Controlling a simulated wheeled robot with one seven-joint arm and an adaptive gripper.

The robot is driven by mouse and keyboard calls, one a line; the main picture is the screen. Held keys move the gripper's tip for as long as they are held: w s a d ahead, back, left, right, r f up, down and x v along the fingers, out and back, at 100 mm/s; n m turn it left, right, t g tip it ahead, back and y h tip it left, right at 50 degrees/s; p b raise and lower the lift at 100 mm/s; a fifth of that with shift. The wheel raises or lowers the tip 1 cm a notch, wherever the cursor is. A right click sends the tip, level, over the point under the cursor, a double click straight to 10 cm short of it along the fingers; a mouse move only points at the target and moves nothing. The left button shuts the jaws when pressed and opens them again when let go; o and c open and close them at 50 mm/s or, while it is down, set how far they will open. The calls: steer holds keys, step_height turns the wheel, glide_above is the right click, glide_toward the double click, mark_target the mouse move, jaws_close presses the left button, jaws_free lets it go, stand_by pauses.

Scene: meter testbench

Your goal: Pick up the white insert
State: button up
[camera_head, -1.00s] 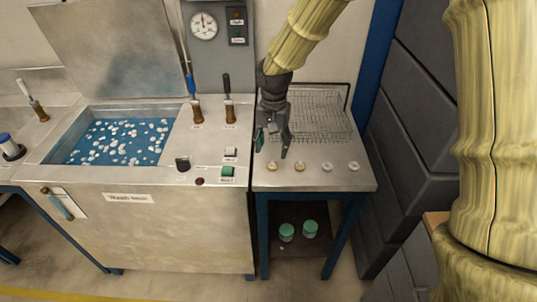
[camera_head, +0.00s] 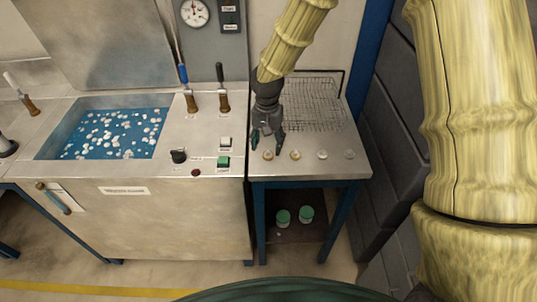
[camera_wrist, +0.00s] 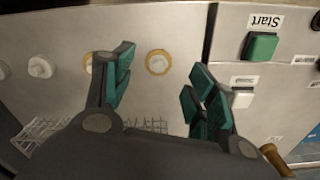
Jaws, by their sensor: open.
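Several small round inserts stand in a row near the front of the side table. In the head view, the right two look white: one white insert (camera_head: 322,154) and another white insert (camera_head: 349,154) at the far right. The left two have orange-brown rims: a left one (camera_head: 268,155) and a right one (camera_head: 295,155). My gripper (camera_head: 267,143) is open and empty, fingers down, at the left end of the row. In the wrist view, the left rimmed insert (camera_wrist: 158,62) shows between the fingers of my gripper (camera_wrist: 160,85). A finger partly covers the other rimmed insert; a white insert (camera_wrist: 40,67) lies further left.
A wire rack (camera_head: 315,105) stands behind the row. Left of the side table is a bench with a blue basin (camera_head: 115,132), a green Start button (camera_head: 223,162), and upright handles (camera_head: 224,100). Two green-lidded jars (camera_head: 283,217) sit on the lower shelf.

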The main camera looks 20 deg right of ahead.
mark_target(268, 152)
steer(key=f, duration=0.2)
steer(key=f+p, duration=0.1)
steer(key=shift+w+d, duration=0.2)
steer(key=shift+w, duration=0.05)
steer(key=shift+s+f, duration=0.15)
steer(key=shift+f, duration=0.6)
steer(key=shift+c, duration=0.2)
steer(key=c, duration=1.1)
steer(key=shift+r, duration=0.2)
